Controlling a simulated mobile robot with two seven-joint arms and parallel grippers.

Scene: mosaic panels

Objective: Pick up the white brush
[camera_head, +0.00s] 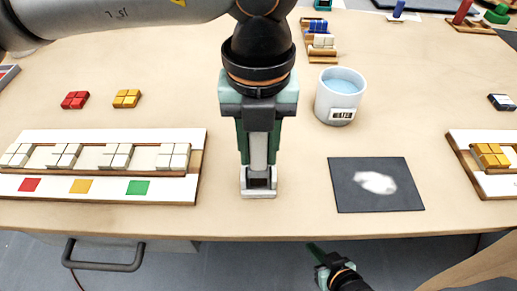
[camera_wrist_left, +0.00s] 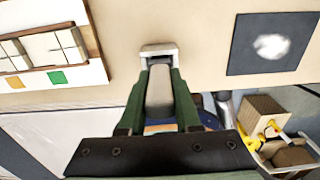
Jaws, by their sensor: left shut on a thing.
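The white brush (camera_head: 259,150) is upright between the fingers of my left gripper (camera_head: 258,160), near the table's front edge. The gripper is shut on its pale handle, which also shows in the left wrist view (camera_wrist_left: 159,92). A small white-rimmed piece with a dark middle (camera_head: 258,185) is at the brush's lower end; I cannot tell whether it is a holder or part of the brush. My right gripper (camera_head: 316,252) is low, beyond the table's front edge, and its jaw state is unclear.
A white water cup (camera_head: 341,96) stands right of my left gripper. A dark mat (camera_head: 345,200) with a white smear lies at the right. A tile panel (camera_head: 110,197) lies at the left, with red tiles (camera_head: 75,100) and yellow tiles (camera_head: 127,98) behind it.

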